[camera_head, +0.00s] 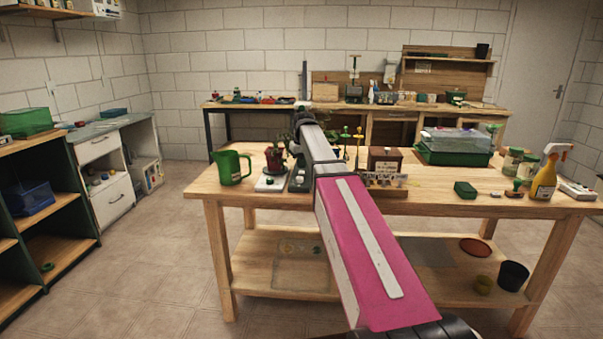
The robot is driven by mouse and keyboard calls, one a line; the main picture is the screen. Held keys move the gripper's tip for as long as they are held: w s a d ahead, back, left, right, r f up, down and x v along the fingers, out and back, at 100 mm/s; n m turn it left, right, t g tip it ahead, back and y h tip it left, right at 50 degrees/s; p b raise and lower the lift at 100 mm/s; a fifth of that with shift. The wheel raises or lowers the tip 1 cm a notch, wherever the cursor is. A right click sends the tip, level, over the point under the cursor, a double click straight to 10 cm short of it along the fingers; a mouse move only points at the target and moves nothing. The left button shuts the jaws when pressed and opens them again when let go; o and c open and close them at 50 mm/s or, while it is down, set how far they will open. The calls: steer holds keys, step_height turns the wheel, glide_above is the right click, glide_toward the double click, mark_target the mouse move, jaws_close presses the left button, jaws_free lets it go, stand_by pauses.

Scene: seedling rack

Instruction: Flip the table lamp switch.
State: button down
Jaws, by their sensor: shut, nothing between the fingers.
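I cannot make out a table lamp or its switch with certainty. A thin upright stand with a dark base (354,93) is on the back bench, too small to tell what it is. My arm reaches forward from the bottom of the head view over the near wooden table (452,204). Its far end is above the table's left part, and the arm hides my gripper. Beside the arm's far end a dark object (299,180) stands on the table, partly covered; I cannot tell what it is.
A green jug (231,167), a dark red pot (274,161) and a white board (270,185) are left of the arm. Right are a wooden box (384,160), a green tray (455,155), a yellow spray bottle (544,180) and a white device (578,191). Floor is clear at left.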

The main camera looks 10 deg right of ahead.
mark_target(302, 173)
steer(key=shift+f, duration=1.1)
stand_by(0.6)
steer(key=shift+r, duration=3.55)
